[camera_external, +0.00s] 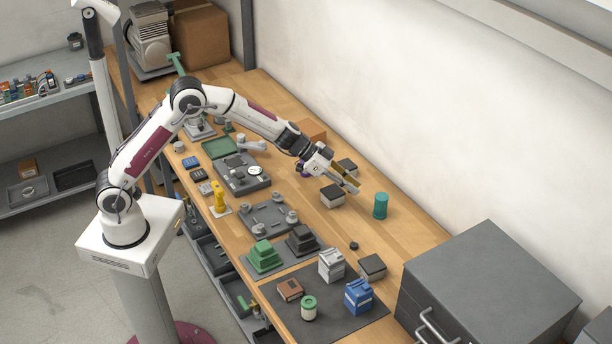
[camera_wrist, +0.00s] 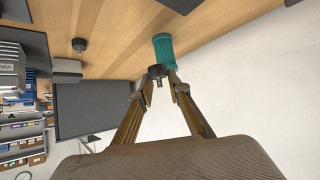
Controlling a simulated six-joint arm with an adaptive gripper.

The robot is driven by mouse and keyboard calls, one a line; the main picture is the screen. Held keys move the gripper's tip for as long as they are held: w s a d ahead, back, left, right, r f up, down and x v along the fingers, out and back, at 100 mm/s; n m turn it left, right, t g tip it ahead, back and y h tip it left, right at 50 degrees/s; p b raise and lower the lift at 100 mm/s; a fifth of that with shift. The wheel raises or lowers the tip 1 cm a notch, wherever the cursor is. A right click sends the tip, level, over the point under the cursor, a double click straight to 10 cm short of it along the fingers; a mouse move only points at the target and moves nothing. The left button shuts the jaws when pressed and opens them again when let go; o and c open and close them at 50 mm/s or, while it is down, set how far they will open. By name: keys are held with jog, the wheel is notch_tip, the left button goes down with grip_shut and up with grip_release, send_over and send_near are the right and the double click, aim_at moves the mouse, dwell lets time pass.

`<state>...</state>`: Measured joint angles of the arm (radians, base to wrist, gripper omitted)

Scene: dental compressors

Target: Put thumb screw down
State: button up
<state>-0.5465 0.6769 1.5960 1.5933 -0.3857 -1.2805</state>
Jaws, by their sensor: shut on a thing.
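The thumb screw (camera_wrist: 157,72) is a small dark knob with a short stud. In the wrist view it sits between the tips of my gripper (camera_wrist: 155,80), whose two tan fingers are shut on it. In the outside view my gripper (camera_external: 351,184) is above the back part of the wooden bench, close to a teal ribbed cylinder (camera_external: 380,206); the held screw is too small to make out there. The cylinder also shows in the wrist view (camera_wrist: 164,48), just beyond the screw. A similar dark knob (camera_external: 354,245) lies on the bench, also in the wrist view (camera_wrist: 79,45).
Dark-topped boxes (camera_external: 332,196) stand beneath and beside my gripper. Another box (camera_external: 372,267) stands near the grey drawer cabinet (camera_external: 490,285). A dark mat (camera_external: 330,325) holds several parts at the front. Bare wood (camera_external: 415,235) lies right of the cylinder, along the wall.

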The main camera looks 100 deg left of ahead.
jog(key=s+a+r+n+y, duration=0.15)
jog(key=s+a, duration=0.35)
jog(key=a, duration=0.5)
jog(key=s+a+r+n+y, duration=0.1)
jog(key=s+a+r, duration=0.1)
jog(key=s+a, duration=0.6)
notch_tip(320, 180, up, 5)
jog(key=n+g+y, duration=0.2)
jog(key=n+y, duration=0.1)
jog(key=n, duration=0.1)
send_over(315, 128)
jog(key=s+d, duration=0.2)
jog(key=s, duration=0.1)
jog(key=shift+d+f+n+y, duration=0.1)
jog(key=shift+f+n+y, duration=0.05)
jog(key=shift+n+y, duration=0.1)
jog(key=shift+f, duration=2.95)
jog(key=shift+f, duration=0.1)
jog(key=shift+f, duration=1.95)
jog(key=shift+f, duration=0.2)
